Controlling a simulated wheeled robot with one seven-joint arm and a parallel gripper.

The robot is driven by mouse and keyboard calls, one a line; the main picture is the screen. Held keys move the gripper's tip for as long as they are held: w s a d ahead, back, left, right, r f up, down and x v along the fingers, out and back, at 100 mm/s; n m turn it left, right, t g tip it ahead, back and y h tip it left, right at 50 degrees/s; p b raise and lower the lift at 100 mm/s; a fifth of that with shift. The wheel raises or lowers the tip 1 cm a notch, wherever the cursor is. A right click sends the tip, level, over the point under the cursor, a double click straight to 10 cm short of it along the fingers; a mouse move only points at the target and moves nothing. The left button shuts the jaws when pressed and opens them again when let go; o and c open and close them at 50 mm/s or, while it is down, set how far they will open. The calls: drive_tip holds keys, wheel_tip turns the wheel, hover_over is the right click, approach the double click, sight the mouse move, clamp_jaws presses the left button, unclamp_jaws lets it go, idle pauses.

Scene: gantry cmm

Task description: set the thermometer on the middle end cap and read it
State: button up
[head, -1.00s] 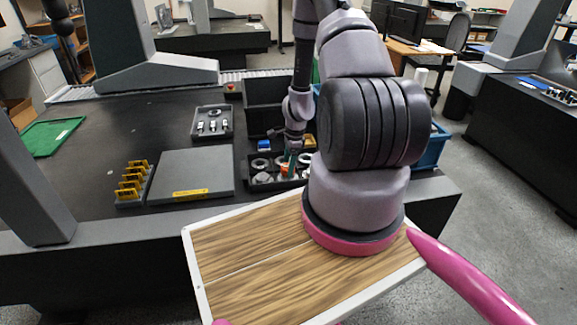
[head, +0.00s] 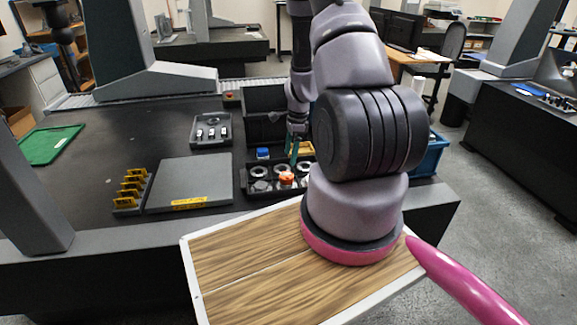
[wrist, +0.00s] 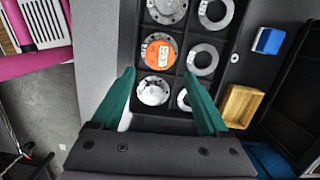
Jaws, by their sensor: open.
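The thermometer, an orange round piece with a small pale display (wrist: 158,54), lies on the middle end cap in the near row of the black tray (head: 246,191). It also shows in the head view (head: 287,179). Metal end caps (wrist: 166,9) (wrist: 153,91) sit on either side of it in that row; lighter rings (wrist: 203,60) fill the other row. My gripper (wrist: 160,73) is open and empty, its green fingers apart above the tray and clear of the thermometer. It shows in the head view (head: 294,150). The display's reading is too small to make out.
Beside the tray are a blue block (wrist: 268,41) and a yellow open box (wrist: 241,105). A grey plate (head: 190,182), a rack of yellow pieces (head: 131,190) and a small grey tray (head: 211,131) stand to the left. A blue bin (head: 433,152) is at the right.

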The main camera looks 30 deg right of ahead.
drive_tip(key=s+a+r+n+t, duration=0.1)
drive_tip(key=a+r+n, duration=0.2)
drive_tip(key=r, duration=0.7)
drive_tip(key=a+r+n+t, duration=0.1)
drive_tip(key=a+r+n, duration=0.15)
drive_tip(key=r, duration=0.75)
drive_tip(key=s+a+r+n+t, duration=0.1)
drive_tip(key=a+r+n, duration=0.15)
drive_tip(key=r, duration=0.75)
drive_tip(key=s+a+r+n+t, duration=0.2)
drive_tip(key=s+a+r+n, duration=0.1)
drive_tip(key=s+r, duration=0.4)
drive_tip(key=s+a+r+n+t, duration=0.1)
drive_tip(key=s+a+r+n, duration=0.3)
drive_tip(key=s+r, duration=0.4)
drive_tip(key=shift+s+r+n+t, duration=0.35)
drive_tip(key=shift+s+n, duration=0.35)
drive_tip(key=shift+s, duration=0.5)
drive_tip(key=shift+d, duration=0.15)
